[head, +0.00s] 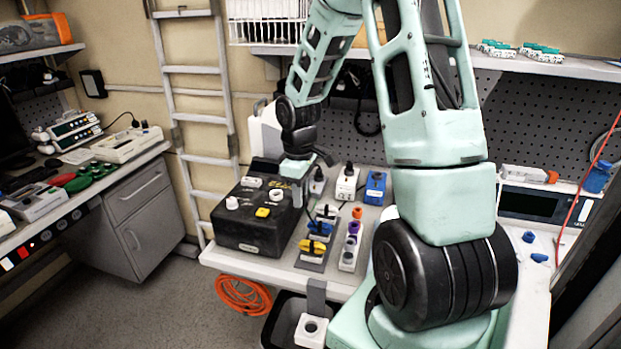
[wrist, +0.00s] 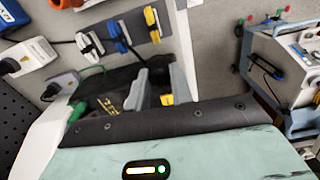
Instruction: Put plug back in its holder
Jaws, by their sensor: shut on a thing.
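My gripper (head: 297,203) points down over the right part of the black box top. In the wrist view its two grey fingers (wrist: 160,92) stand a little apart, shut on the plug. The plug is mostly hidden; a small yellow patch shows between the fingers, and I cannot tell whether it is the plug or part of the box. White (head: 326,212), blue (head: 320,228) and yellow (head: 312,247) plugs sit in a row of holders on the grey strip to the right. The wrist view shows the same white (wrist: 88,44), blue (wrist: 117,37) and yellow (wrist: 151,22) pieces.
The black box (head: 248,237) carries a white knob (head: 232,203) and a yellow button (head: 262,212). White (head: 347,184) and blue (head: 375,188) plug-like blocks stand behind the holders. The table's front edge is close.

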